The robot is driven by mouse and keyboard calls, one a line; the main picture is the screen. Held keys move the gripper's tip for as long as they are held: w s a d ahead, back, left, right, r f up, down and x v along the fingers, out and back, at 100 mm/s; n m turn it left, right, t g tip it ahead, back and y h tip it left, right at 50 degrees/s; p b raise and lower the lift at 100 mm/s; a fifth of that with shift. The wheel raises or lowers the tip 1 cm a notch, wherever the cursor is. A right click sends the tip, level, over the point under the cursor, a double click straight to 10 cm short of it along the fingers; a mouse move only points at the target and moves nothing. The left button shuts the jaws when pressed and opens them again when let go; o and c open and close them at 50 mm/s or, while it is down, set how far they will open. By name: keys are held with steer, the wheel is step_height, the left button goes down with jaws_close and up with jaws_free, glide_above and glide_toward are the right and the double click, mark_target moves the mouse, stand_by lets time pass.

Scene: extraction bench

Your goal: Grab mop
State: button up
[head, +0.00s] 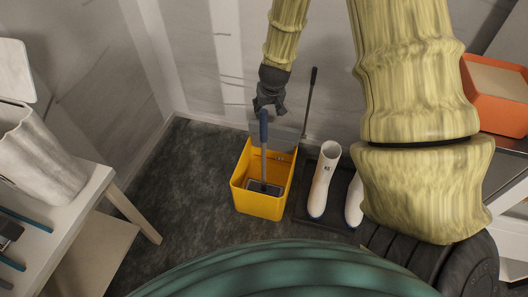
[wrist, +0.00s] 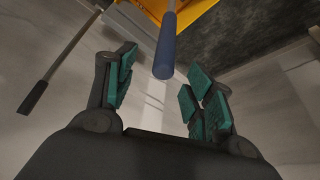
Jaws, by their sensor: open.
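The mop stands nearly upright in a yellow bucket (head: 240,190). Its handle has a blue grip (head: 264,128) on top and a grey shaft, and its flat grey head (head: 265,188) is down inside the bucket. My gripper (head: 268,106) is open, right at the top of the blue grip. In the wrist view, the end of the blue grip (wrist: 166,60) points toward my gripper (wrist: 161,76) and shows between the open teal-padded fingers, with gaps on both sides. Whether it is at the same depth as the fingertips is hard to tell.
A thin lever with a dark grip (head: 312,78) rises behind the bucket, and shows left in the wrist view (wrist: 34,97). White boots (head: 324,180) stand on a dark tray (head: 304,207) right of the bucket. A white table (head: 85,190) is at left; floor between is clear.

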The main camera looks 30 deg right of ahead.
mark_target(267, 113)
steer(key=x, duration=0.5)
steer(key=shift+w+a+b+x, duration=0.1)
steer(key=shift+w+b+x, duration=0.1)
steer(key=shift+x, duration=0.75)
steer(key=shift+w+a+b+x, duration=0.1)
steer(key=shift+b+x, duration=0.05)
steer(key=shift+x, duration=0.85)
steer(key=shift+w+a+b+x, duration=0.1)
steer(key=shift+w+b+x, duration=0.1)
steer(key=shift+x, duration=0.75)
steer(key=shift+r, duration=0.2)
steer(key=shift+c, duration=0.3)
steer(key=shift+s, duration=0.1)
jaws_close()
